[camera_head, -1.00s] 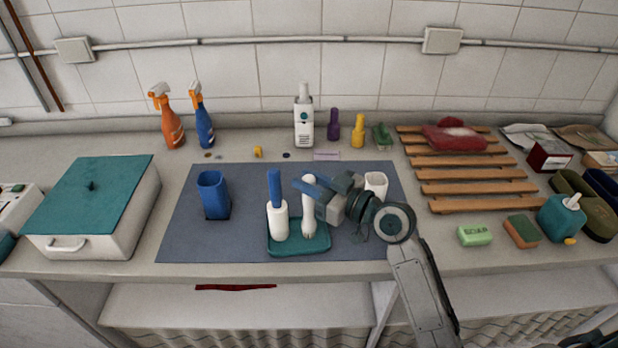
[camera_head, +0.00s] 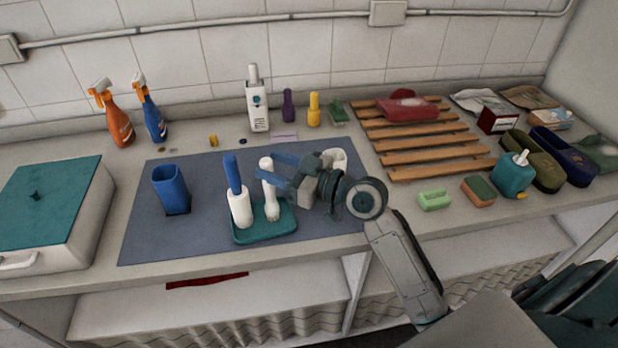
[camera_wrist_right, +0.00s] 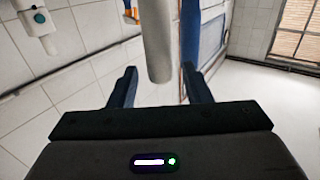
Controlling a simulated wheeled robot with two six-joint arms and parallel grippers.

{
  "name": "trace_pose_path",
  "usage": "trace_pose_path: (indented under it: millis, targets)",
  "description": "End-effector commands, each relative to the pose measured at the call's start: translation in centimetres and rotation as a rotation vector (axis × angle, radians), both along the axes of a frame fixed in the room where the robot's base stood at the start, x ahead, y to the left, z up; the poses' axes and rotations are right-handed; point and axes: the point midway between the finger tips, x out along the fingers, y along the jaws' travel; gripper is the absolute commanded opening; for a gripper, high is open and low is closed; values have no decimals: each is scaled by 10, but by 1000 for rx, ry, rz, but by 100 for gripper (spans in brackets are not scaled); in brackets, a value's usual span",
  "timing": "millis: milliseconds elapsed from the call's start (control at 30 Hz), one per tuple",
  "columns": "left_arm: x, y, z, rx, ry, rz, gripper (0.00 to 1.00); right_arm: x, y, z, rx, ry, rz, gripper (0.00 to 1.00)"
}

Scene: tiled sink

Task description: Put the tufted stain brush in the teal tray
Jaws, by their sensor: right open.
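The teal tray (camera_head: 262,236) lies on the grey-blue mat. A white upright piece with a rounded top and wider foot (camera_head: 271,208), seemingly the tufted stain brush, stands on the tray's right part. Its bristles cannot be made out. Left of it on the tray stands a white cylinder with a blue handle (camera_head: 239,205). My right gripper (camera_head: 272,167) is open, its blue fingers at the white piece's upper part. In the right wrist view a pale shaft (camera_wrist_right: 157,45) rises between the spread fingers, apart from both. My left gripper is out of view.
A blue cup (camera_head: 170,188) stands on the mat (camera_head: 150,235) at left. A white cup (camera_head: 338,160) is just behind my right gripper. A wooden slatted rack (camera_head: 425,150), green soap (camera_head: 434,200) and sponge (camera_head: 478,191) lie to the right. The mat's front left is clear.

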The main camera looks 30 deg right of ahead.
Motion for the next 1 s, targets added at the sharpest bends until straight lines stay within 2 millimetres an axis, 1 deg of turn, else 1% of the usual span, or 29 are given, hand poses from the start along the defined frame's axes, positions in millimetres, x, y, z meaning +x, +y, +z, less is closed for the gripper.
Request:
trace_pose_path:
  millis: [33,200,533,733,1000]
  targets:
    - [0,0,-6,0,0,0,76,-7,-5,-3,-7,-1,3,44]
    - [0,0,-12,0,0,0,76,-24,-19,-3,-7,-1,1,44]
    - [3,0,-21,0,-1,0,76,-54,-41,-2,-6,1,4,44]
    - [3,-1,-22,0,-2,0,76,-66,-52,-2,-6,1,0,44]
    - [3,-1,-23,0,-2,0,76,-76,-58,0,-1,0,4,44]
